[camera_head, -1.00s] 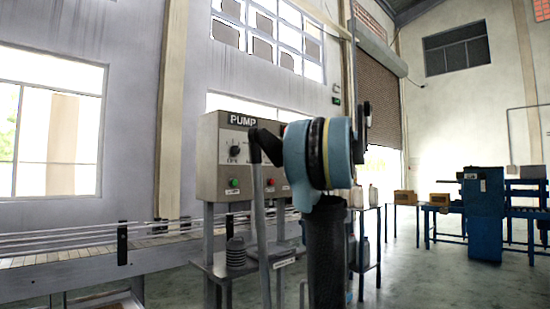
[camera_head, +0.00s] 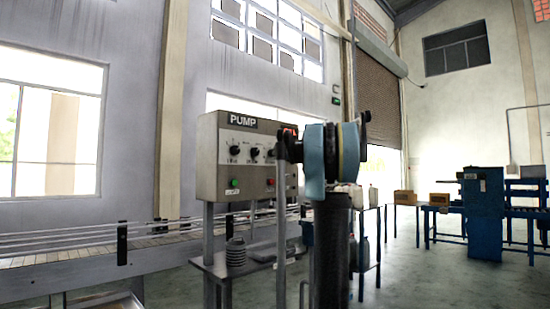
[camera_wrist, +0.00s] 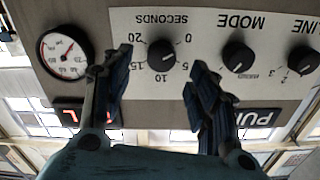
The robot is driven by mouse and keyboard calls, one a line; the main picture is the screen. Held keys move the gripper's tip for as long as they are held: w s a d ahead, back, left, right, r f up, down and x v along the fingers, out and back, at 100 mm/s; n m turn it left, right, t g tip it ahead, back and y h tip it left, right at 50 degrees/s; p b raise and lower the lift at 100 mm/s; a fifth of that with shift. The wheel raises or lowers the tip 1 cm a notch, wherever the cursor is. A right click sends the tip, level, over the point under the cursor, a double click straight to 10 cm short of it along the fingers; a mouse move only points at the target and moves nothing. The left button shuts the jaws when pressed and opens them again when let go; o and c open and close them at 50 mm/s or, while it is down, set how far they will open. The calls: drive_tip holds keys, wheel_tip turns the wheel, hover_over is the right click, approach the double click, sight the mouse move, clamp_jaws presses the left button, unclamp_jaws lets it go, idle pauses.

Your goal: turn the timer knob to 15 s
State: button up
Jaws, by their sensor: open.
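The timer knob (camera_wrist: 161,54) is a black round knob on the grey pump panel (camera_wrist: 220,80), marked SECONDS with a scale from 0 to 20. It appears upside down in the wrist view. I cannot clearly tell where its pointer stands. My gripper (camera_wrist: 161,66) is open, with one dark finger on each side of the knob and a visible gap to it. No contact is clear. In the head view my gripper (camera_head: 283,148) is in front of the right part of the panel, partly hiding it.
The mode knob (camera_wrist: 237,57) and line knob (camera_wrist: 304,60) sit beside the timer knob. A pressure gauge (camera_wrist: 64,53) and a red display (camera_wrist: 72,116) are on the other side. A green button (camera_head: 234,183) is low on the panel. A conveyor (camera_head: 70,255) runs to the left.

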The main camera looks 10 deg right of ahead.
drive_tip(key=shift+x, duration=2.8)
drive_tip(key=c, duration=1.1)
